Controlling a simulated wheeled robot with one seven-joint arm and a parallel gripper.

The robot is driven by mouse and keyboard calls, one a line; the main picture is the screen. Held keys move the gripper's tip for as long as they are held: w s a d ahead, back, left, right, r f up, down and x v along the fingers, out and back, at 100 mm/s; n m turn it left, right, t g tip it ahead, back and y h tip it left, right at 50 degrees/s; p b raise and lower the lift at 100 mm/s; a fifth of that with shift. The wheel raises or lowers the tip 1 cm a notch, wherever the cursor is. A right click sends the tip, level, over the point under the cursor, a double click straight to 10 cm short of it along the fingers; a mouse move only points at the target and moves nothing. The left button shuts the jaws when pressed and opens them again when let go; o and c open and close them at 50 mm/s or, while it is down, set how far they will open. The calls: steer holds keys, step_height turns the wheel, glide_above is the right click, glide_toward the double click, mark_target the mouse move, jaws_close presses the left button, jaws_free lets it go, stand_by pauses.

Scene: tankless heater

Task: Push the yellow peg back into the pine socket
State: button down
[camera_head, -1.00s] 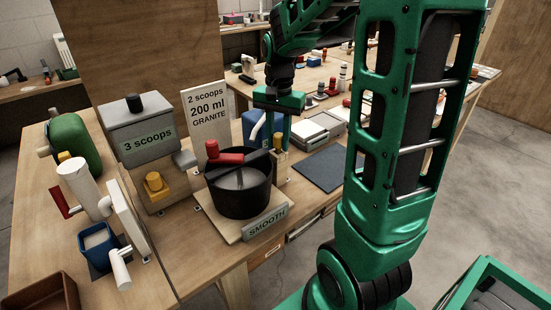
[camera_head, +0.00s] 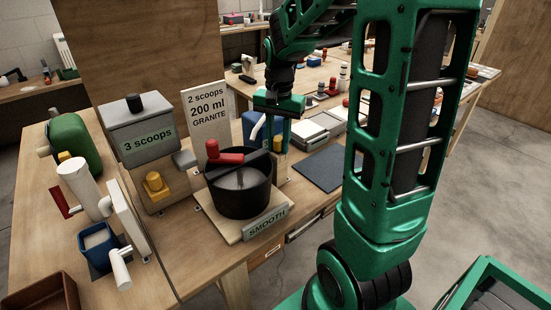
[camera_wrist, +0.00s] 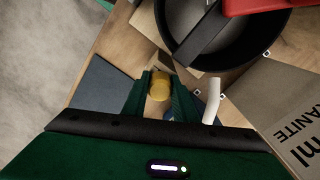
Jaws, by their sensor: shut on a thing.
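The yellow peg (camera_wrist: 160,86) shows between the two fingers of my gripper (camera_wrist: 163,88) in the wrist view. My gripper is shut on it. In the head view my gripper (camera_head: 279,142) points down just right of the black pan, with the peg's yellow (camera_head: 277,143) partly hidden by a finger. A pale wooden surface shows behind the peg between the fingers; I cannot tell whether it is the pine socket. How deep the peg sits cannot be seen.
The black pan (camera_head: 238,196) with a red-handled bar (camera_head: 226,159) stands close left of my gripper. The "200 ml GRANITE" card (camera_head: 207,115) stands behind. A blue container (camera_head: 250,128) is close by. A dark mat (camera_head: 322,168) lies flat to the right.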

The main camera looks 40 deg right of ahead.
mark_target(278, 137)
steer(key=c, duration=1.4)
jaws_free()
steer(key=shift+o, duration=0.2)
step_height(278, 137, up, 11)
steer(key=shift+f, duration=0.2)
steer(key=s+f+n, duration=0.2)
steer(key=s+f, duration=0.2)
steer(key=s, duration=0.7)
steer(key=s+a+f+n, duration=0.1)
steer(key=s+f+n, duration=0.2)
steer(key=s, duration=0.9)
steer(key=shift+s+f, duration=0.15)
steer(key=shift+f, duration=0.8)
